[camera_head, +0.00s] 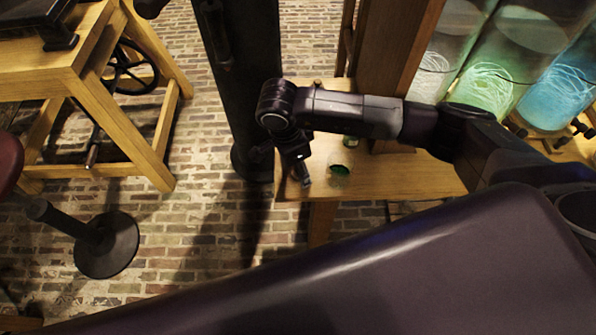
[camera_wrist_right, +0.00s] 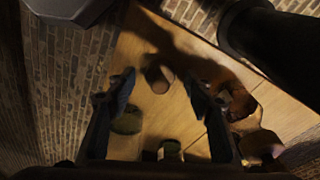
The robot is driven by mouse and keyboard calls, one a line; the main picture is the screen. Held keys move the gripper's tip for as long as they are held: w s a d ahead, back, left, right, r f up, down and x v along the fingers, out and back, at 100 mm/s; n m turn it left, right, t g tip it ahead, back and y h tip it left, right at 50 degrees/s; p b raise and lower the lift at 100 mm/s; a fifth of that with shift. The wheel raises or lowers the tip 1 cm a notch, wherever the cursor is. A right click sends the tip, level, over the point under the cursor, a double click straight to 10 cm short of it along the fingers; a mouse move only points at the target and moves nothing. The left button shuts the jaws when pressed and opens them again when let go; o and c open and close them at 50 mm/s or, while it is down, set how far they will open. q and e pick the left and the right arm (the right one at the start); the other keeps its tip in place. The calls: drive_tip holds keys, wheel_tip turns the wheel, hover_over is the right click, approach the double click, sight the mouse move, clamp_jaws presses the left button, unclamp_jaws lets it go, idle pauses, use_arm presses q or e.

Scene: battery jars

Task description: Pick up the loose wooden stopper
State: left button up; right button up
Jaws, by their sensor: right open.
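My right gripper (camera_head: 303,178) reaches down over the near left corner of a wooden table (camera_head: 400,176). In the right wrist view its two fingers (camera_wrist_right: 160,84) are apart with nothing held. A short brown cylinder with a paler end, which looks like the loose wooden stopper (camera_wrist_right: 158,77), lies on the table between and beyond the fingertips. Whether the fingers are level with it I cannot tell. In the head view I cannot make out the stopper near my gripper. My left gripper is not in view.
A small green round item (camera_head: 340,170) is on the table right of my gripper. Amber glass-like pieces (camera_wrist_right: 262,143) lie beside the right finger in the wrist view. Large glowing jars (camera_head: 486,88) stand at the back right. A black post (camera_head: 247,80) stands close to the table's left edge.

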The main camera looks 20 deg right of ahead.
drive_tip(key=c, duration=0.9)
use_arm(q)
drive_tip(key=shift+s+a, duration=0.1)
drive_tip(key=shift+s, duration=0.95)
use_arm(e)
drive_tip(key=shift+r, duration=0.2)
